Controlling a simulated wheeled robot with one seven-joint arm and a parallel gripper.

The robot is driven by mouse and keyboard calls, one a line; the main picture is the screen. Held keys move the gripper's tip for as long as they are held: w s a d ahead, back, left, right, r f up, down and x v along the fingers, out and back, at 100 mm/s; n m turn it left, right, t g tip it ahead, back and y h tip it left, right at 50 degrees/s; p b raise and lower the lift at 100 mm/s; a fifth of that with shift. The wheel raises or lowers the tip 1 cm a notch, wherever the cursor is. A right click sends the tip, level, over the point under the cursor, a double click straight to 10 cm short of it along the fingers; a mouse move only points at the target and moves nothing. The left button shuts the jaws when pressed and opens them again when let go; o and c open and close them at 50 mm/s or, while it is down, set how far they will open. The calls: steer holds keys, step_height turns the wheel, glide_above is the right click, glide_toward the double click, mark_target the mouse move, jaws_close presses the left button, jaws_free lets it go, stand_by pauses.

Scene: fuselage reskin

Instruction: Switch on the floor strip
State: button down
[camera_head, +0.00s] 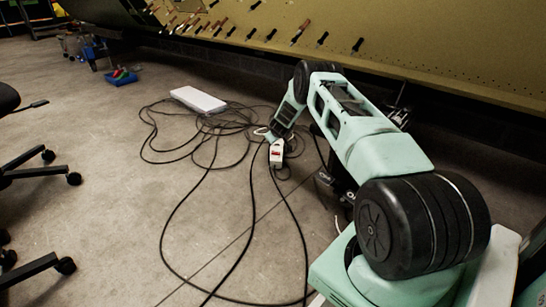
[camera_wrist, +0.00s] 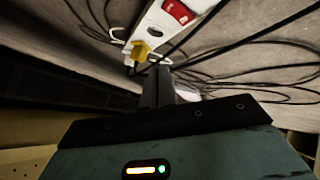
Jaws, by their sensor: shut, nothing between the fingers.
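The floor strip (camera_head: 277,153) is a white power strip with a red switch, lying on the concrete floor among black cables in the head view. In the wrist view, the strip (camera_wrist: 158,22) runs up from the top middle, with its red rocker switch (camera_wrist: 180,12) near the top edge and a yellow plug (camera_wrist: 142,48) in it. My gripper (camera_wrist: 160,75) is shut and empty. Its fingertips appear just below the yellow plug in the picture, with the switch farther up and right. I cannot tell whether they touch the strip. My arm partly hides the strip's far end in the head view.
Black cables (camera_head: 160,148) loop over the floor around the strip. A white flat box (camera_head: 199,99) lies behind it. A large tan fuselage panel (camera_head: 400,40) with several tools overhangs the back. Office chair legs (camera_head: 40,172) stand at left.

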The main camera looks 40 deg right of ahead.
mark_target(274, 154)
steer(key=shift+w+a+f+b, duration=0.15)
steer(key=shift+f+b, duration=0.6)
steer(key=shift+f, duration=0.6)
steer(key=shift+w+a+f+b, duration=0.1)
steer(key=shift+f+b, duration=0.65)
steer(key=shift+f, duration=0.55)
steer(key=shift+f, duration=0.1)
steer(key=shift+f, duration=0.3)
steer(key=shift+f+b, duration=0.3)
steer(key=shift+b, duration=0.15)
stand_by(0.4)
steer(key=shift+r+p, duration=0.65)
steer(key=shift+r, duration=0.1)
steer(key=shift+r, duration=0.15)
steer(key=r+p, duration=0.2)
steer(key=r, duration=0.1)
steer(key=r+p, duration=0.1)
steer(key=p, duration=0.1)
steer(key=shift+s+d+r, duration=0.2)
steer(key=shift+d+r, duration=0.05)
steer(key=shift+r, duration=0.15)
steer(key=shift+f, duration=0.1)
